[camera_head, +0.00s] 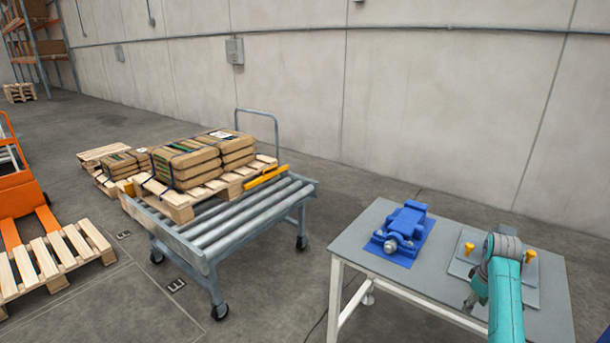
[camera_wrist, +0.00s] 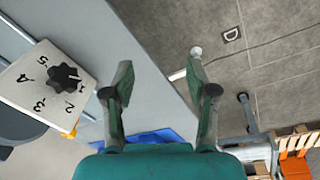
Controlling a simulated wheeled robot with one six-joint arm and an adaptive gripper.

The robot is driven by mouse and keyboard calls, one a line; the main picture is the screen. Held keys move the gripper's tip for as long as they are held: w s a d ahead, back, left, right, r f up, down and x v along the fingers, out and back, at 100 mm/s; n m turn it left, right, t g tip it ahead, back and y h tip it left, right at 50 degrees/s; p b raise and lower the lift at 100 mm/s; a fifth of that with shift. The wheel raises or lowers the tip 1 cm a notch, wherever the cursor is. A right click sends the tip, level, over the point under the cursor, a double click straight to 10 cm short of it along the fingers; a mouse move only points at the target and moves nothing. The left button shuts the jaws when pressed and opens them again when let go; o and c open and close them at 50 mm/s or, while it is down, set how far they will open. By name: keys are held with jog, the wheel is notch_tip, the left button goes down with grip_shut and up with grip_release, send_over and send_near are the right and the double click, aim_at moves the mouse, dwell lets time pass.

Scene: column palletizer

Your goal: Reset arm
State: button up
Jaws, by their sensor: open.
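My gripper (camera_wrist: 158,78) shows in the wrist view with its two teal fingers spread apart and nothing between them. Behind the fingers are the grey table top (camera_wrist: 100,45) and the floor. In the head view my teal arm reaches over the right part of the grey table (camera_head: 370,228); my gripper is mostly hidden behind the arm there. The arm covers part of a grey plate (camera_head: 530,288) with yellow knobs on the table.
A blue device (camera_head: 405,225) sits on the table's left part. A white dial plate (camera_wrist: 35,95) with a black knob is near the fingers' left. Left of the table stands a roller cart (camera_head: 240,235) with a pallet of brown sacks (camera_head: 185,162).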

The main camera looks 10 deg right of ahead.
jog(key=s+a+f+t, duration=0.1)
jog(key=s+a+f, duration=0.1)
jog(key=a+f, duration=0.75)
jog(key=s+a+f+m+t+h, duration=0.1)
jog(key=s+a+f+t, duration=0.2)
jog(key=s+a+f, duration=0.6)
jog(key=s+a+f+t+h, duration=0.15)
jog(key=s+a+f, duration=0.25)
jog(key=s+a, duration=0.5)
jog(key=s+a+r+t+y, duration=0.1)
jog(key=s+a+r+t, duration=0.1)
jog(key=s+a+r, duration=0.4)
jog(key=s+a+r+t, duration=0.2)
jog(key=s+a, duration=0.3)
jog(key=s, duration=0.3)
jog(key=s+a+r+t+y, duration=0.1)
jog(key=s+a+r+t, duration=0.1)
jog(key=s+r, duration=0.4)
jog(key=s+a+r+m+t+y, duration=0.1)
jog(key=s+r, duration=0.6)
jog(key=r, duration=0.7)
jog(key=shift+a+r+t, duration=0.15)
jog(key=shift+a+t, duration=0.4)
jog(key=shift+a, duration=0.05)
